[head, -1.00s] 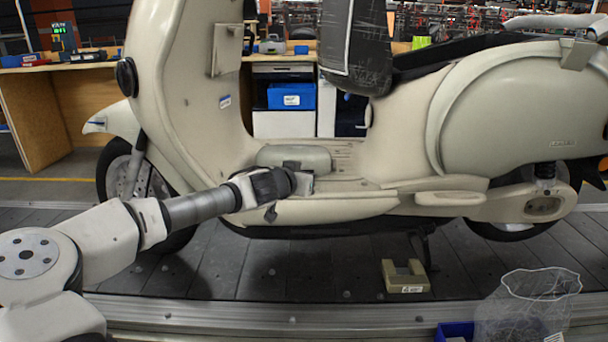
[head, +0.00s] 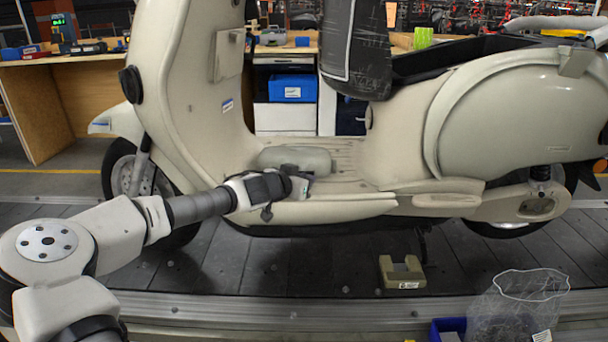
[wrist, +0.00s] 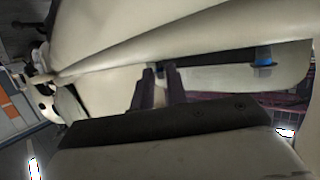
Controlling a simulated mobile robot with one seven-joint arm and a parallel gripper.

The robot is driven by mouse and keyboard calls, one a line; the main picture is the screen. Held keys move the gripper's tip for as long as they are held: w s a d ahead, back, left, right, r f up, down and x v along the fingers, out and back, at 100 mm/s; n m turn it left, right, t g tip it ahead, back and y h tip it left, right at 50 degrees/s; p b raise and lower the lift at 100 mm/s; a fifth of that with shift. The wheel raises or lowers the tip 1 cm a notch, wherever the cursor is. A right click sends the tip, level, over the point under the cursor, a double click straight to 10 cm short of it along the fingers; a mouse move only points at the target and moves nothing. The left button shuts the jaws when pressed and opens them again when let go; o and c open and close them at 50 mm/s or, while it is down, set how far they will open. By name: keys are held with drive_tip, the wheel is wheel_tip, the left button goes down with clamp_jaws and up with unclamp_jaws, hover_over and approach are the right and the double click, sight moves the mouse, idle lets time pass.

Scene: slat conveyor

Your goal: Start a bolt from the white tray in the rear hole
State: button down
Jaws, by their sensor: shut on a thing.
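My gripper (head: 300,187) is at the cream scooter's (head: 190,110) floorboard, low on its near side, beside a rounded cream pad (head: 296,159). In the wrist view, the two dark fingers of my gripper (wrist: 159,85) are close together against a cream panel (wrist: 220,80). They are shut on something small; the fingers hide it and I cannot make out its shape. A small blue-and-dark piece (wrist: 263,57) sits at a slot in that panel, to the right of the fingers. I cannot identify the rear hole or a white tray.
A beige U-shaped block (head: 402,273) lies on the dark slats (head: 300,268) below the scooter. A clear bag (head: 520,305) and a blue bin (head: 455,328) stand at the front right. A wooden bench (head: 40,110) is behind at left.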

drive_tip(key=shift+w+a+r+m+g+h+p, duration=0.1)
drive_tip(key=shift+m+g+h+p, duration=0.35)
drive_tip(key=shift+p, duration=1.65)
drive_tip(key=shift+f+m+h+p, duration=0.2)
drive_tip(key=shift+m+h+p, duration=0.05)
drive_tip(key=shift+p, duration=0.05)
drive_tip(key=c, duration=1.3)
unclamp_jaws()
